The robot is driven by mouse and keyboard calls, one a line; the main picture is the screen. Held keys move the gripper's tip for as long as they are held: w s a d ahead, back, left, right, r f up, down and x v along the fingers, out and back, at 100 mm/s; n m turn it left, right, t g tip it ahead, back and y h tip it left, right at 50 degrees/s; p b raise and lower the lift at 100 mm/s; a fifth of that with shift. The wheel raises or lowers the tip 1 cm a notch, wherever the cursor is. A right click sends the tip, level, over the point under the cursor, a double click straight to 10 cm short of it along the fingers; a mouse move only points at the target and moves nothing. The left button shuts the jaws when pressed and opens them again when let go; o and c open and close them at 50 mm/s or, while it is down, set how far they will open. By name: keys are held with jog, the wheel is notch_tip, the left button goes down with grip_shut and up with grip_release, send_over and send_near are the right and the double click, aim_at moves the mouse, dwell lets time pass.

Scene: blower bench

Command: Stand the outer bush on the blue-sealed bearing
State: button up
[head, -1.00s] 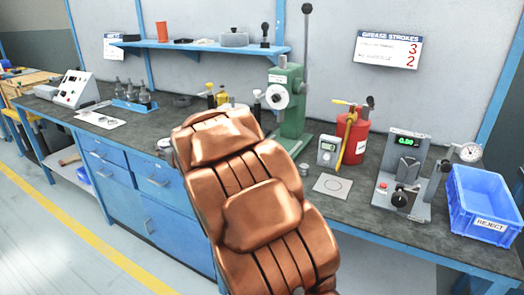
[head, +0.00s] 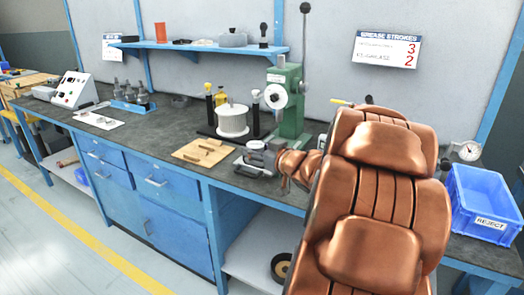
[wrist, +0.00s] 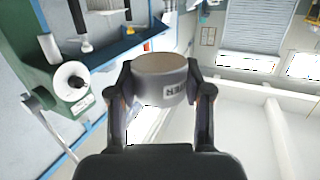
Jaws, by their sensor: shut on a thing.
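My gripper (wrist: 160,92) is shut on a short grey cylinder, the outer bush (wrist: 158,84), in the wrist view. The bush has a tan-brown end face and a label with upside-down lettering, only partly readable. One finger presses on each side of it. In the head view my gripper (head: 262,158) is above the bench's front part, left of my copper-coloured arm and in front of the green press. The bush is too small to make out clearly there. I cannot pick out the blue-sealed bearing in either view.
A wooden board (head: 203,152) with small pieces lies left of my gripper. A white drum (head: 232,121) on a black stand is behind it, beside the green press (head: 291,110). A blue reject bin (head: 484,203) stands at right. My arm hides much of the bench's right part.

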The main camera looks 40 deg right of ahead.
jog(key=shift+s+d, duration=0.1)
jog(key=shift+s, duration=0.7)
jog(key=w+d, duration=0.3)
jog(key=w+d+f, duration=0.1)
jog(key=w+d, duration=0.7)
jog(key=shift+d+f, duration=0.15)
jog(key=shift+f, duration=0.15)
jog(key=shift+f+b, duration=0.55)
jog(key=shift+f, duration=1.15)
jog(key=shift+f, duration=0.5)
jog(key=o, duration=1.3)
jog(key=shift+o, duration=0.2)
jog(key=shift+r, duration=0.1)
jog(key=shift+r, duration=0.25)
jog(key=shift+s+r, duration=0.2)
jog(key=shift+s, duration=0.1)
jog(key=s+a+r+p, duration=0.1)
jog(key=s, duration=1)
jog(key=shift+r, duration=0.35)
